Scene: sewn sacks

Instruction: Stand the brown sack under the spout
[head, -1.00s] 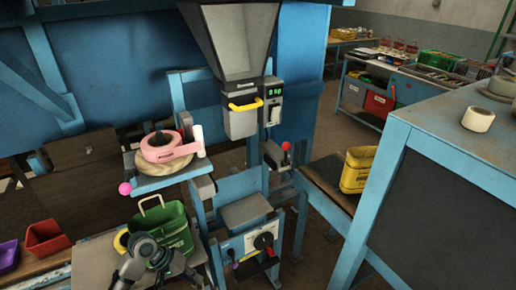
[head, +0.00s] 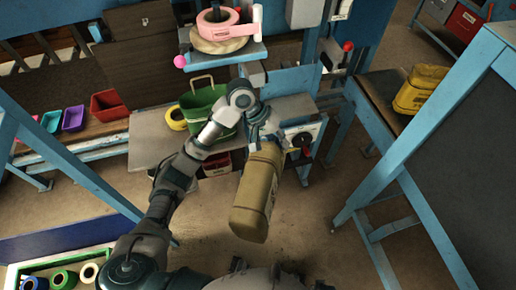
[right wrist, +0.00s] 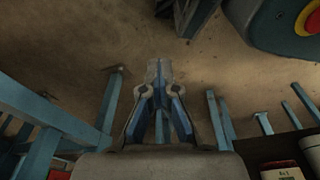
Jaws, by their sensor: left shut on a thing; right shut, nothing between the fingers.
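My left gripper (head: 265,137) is shut on the upper end of the brown sack (head: 257,197). The sack hangs tilted over the floor, in front of the blue filling stand, its lower end toward me. The spout (head: 303,12) is cut off by the top edge of the head view. Below it is the stand's grey plate (head: 290,107), partly behind my gripper; I see no sack on its visible part. My right gripper (right wrist: 160,75) is shut and empty in the right wrist view, above the floor.
A green basket (head: 207,107) and yellow tape stand on a bench left of the stand. Pink and tan rolls (head: 222,30) sit on a shelf above. A yellow bin (head: 420,88) is at right. Blue frames flank both sides; the floor between them is open.

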